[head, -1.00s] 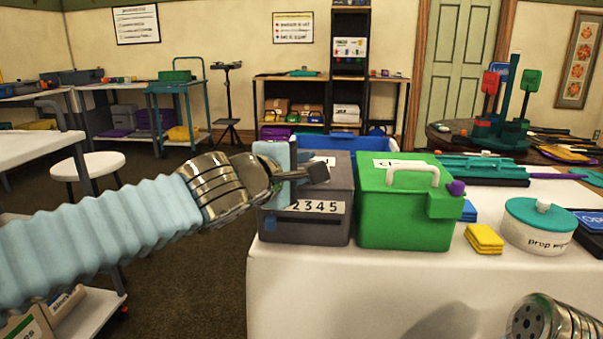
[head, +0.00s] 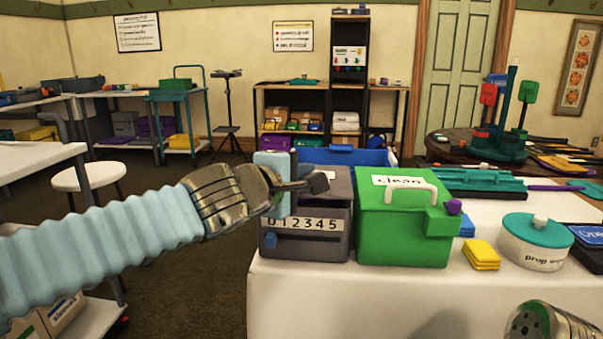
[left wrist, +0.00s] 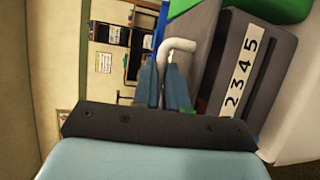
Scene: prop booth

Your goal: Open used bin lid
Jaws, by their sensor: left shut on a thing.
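The grey bin (head: 320,246) with a number strip on its front stands at the left end of the white table. No "used" label shows on it. Its grey lid (head: 337,183) looks down, partly hidden behind my left gripper (head: 292,184). In the left wrist view the blue fingers of the left gripper (left wrist: 165,85) are shut at the pale lid handle (left wrist: 180,46), beside the bin's number strip (left wrist: 242,72). In the head view the fingers hide this handle. Only metal wrist parts of my right arm show at the lower right; its gripper is out of view.
A green bin (head: 400,230) labelled "clean" stands close to the right of the grey bin. Yellow pads (head: 481,254) and a round teal-lidded pot (head: 535,243) are farther right. A blue crate (head: 375,156) is behind the bins. Floor is open left of the table.

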